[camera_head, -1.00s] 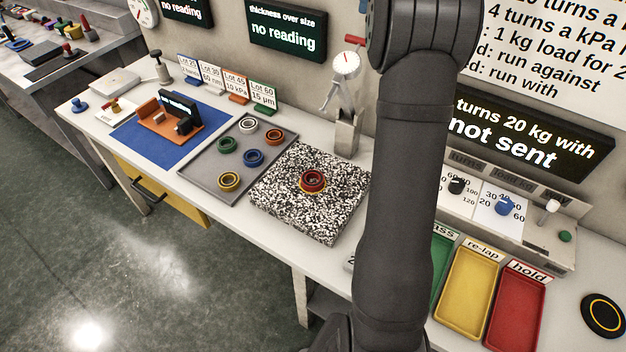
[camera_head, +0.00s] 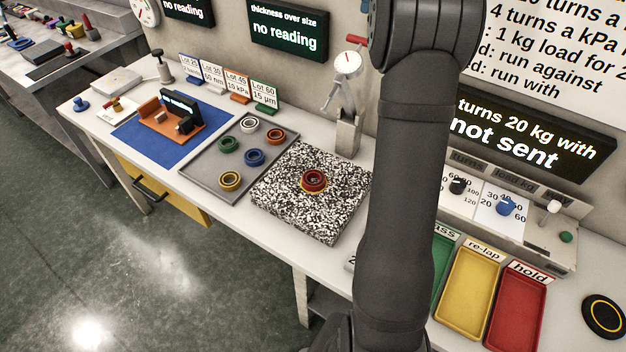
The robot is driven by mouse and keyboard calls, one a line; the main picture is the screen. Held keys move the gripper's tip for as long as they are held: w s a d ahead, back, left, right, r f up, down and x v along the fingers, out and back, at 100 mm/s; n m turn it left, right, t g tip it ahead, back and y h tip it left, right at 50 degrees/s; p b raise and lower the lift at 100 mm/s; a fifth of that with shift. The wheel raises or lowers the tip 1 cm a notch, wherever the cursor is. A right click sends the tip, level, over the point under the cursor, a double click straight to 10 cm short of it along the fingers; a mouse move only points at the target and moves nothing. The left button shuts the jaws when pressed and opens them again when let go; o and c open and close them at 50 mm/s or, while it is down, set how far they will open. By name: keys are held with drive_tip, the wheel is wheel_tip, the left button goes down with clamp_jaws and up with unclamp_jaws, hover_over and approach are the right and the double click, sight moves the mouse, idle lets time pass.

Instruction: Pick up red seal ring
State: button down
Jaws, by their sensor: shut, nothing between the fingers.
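The red seal ring (camera_head: 314,178) sits on the black-and-white speckled block (camera_head: 290,213). A yellow edge shows under the red, and it looks like a second ring below it; I cannot tell exactly how they sit together. My arm rises through the right half of the view, to the right of the block. My gripper is outside the picture, so its place relative to the ring is hidden.
A grey tray (camera_head: 203,183) left of the block holds several rings in white, orange, green, blue and yellow. A dial gauge stand (camera_head: 348,135) stands behind the block. Green, yellow (camera_head: 468,290) and red (camera_head: 515,308) trays lie to the right.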

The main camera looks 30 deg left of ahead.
drive_tip(key=c, duration=2.2)
unclamp_jaws()
drive_tip(key=shift+c, duration=2.1)
unclamp_jaws()
drive_tip(key=s+a+f+n, duration=0.2)
drive_tip(key=s+a+f, duration=0.2)
drive_tip(key=s+f, duration=0.15)
drive_tip(key=n+t+h, duration=0.1)
drive_tip(key=n+h, duration=0.1)
drive_tip(key=n, duration=0.5)
approach(313, 174)
drive_tip(key=shift+s+d+f, duration=0.5)
drive_tip(key=shift+s+f, duration=0.3)
drive_tip(key=shift+f, duration=0.15)
drive_tip(key=shift+w+d+f, duration=0.15)
drive_tip(key=shift+f, duration=0.8)
drive_tip(key=shift+w+d+f, duration=0.15)
drive_tip(key=shift+f, duration=0.8)
drive_tip(key=shift+w+d+f, duration=0.15)
drive_tip(key=shift+f, duration=0.8)
